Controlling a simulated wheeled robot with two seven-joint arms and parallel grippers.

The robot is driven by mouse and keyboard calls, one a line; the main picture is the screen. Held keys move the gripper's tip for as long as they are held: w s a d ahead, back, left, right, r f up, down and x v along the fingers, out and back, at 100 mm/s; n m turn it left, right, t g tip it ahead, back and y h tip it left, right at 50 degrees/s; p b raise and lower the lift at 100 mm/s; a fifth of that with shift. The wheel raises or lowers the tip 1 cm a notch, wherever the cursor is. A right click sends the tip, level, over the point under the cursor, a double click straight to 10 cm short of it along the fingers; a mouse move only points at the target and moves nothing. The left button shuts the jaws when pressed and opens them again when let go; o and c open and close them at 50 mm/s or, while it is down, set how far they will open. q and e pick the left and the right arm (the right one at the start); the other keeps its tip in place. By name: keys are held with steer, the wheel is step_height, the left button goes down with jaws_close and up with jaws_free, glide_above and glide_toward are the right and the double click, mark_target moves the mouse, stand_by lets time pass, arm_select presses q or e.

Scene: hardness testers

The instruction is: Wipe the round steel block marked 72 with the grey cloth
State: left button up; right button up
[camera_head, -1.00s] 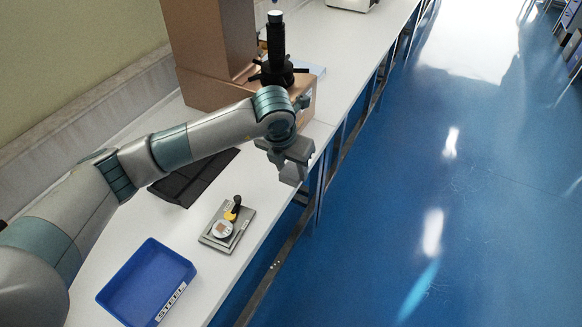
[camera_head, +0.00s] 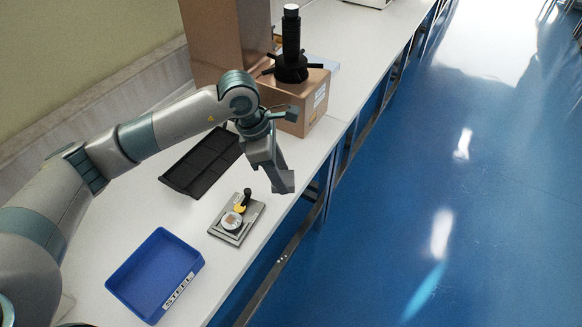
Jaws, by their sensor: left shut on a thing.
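A round steel block (camera_head: 232,222) with a small brownish patch on top sits on a grey plate (camera_head: 224,236) near the table's front edge. Its marking is too small to read. My left gripper (camera_head: 279,177) is above the table edge, up and to the right of the plate, apart from the block. It is shut on a small grey piece (camera_head: 285,183) that looks like the grey cloth; its outline is hard to tell from the fingers. My right gripper is out of view.
A blue bin marked STEEL (camera_head: 190,262) is lower left, a black compartment tray (camera_head: 185,184) behind.

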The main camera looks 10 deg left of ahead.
arm_select(q)
steer(key=s+a+r+m+g+y, duration=0.1)
steer(key=s+a+m, duration=0.3)
steer(key=m, duration=0.6)
steer(key=s+a+r+m+g+y, duration=0.2)
steer(key=s+m, duration=0.4)
steer(key=m, duration=0.4)
step_height(320, 180, up, 2)
steer(key=shift+s+a+r+m+g, duration=0.1)
steer(key=shift+s+a+m+g, duration=0.2)
steer(key=shift+a+g, duration=0.45)
steer(key=shift+w, duration=0.1)
